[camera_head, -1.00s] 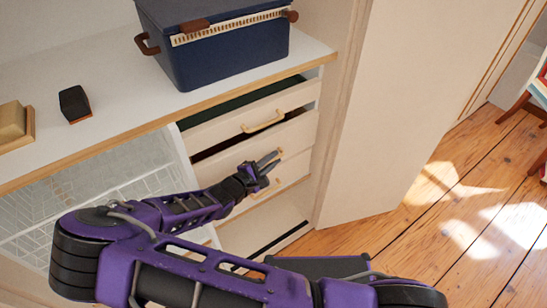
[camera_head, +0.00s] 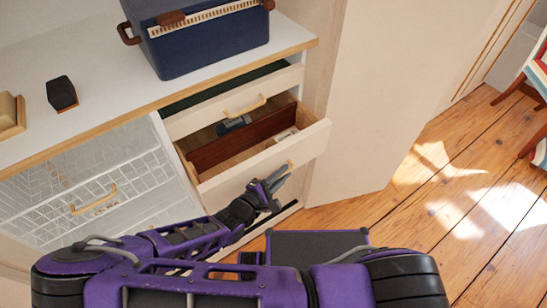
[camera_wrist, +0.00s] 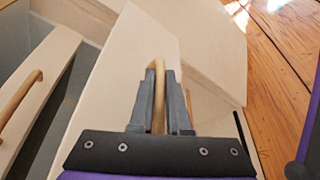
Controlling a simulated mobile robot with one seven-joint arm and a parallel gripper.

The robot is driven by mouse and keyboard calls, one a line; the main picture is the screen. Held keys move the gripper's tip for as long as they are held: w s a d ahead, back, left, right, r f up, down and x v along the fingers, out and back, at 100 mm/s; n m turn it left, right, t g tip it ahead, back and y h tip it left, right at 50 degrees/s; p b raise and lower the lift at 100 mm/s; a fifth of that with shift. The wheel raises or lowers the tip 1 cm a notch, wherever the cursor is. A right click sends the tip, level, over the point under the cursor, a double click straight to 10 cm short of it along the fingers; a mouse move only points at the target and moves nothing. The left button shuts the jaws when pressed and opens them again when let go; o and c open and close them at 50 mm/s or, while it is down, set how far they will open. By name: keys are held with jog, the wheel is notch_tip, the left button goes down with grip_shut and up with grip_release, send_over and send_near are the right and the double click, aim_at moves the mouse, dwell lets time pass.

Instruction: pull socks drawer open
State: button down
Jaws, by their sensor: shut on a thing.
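The second drawer down (camera_head: 312,146) stands pulled out from the cabinet, with a pale front. Inside are a reddish-brown divider (camera_head: 245,138), a dark blue-grey item (camera_head: 233,125) and a small pale item (camera_head: 285,134). I cannot tell whether these are socks. My gripper (camera_head: 284,172) is at the drawer's front, shut on its light wooden handle. In the wrist view my gripper (camera_wrist: 160,78) has its grey fingers on either side of the handle (camera_wrist: 159,66). The drawer front (camera_wrist: 125,60) spreads behind them.
The top drawer (camera_head: 185,122) above shows a narrow dark green gap. A navy box (camera_head: 205,45) and small black block (camera_head: 61,93) sit on the cabinet top (camera_head: 110,100). Mesh baskets (camera_head: 95,170) are at left. A pale panel (camera_head: 370,100) stands close at right.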

jog(key=s+d+p, duration=0.3)
jog(key=s+d, duration=0.3)
jog(key=s, duration=0.3)
dwell(0.4)
jog(key=c, duration=1.2)
grip_release()
jog(key=shift+o, duration=0.2)
jog(key=shift+s, duration=0.1)
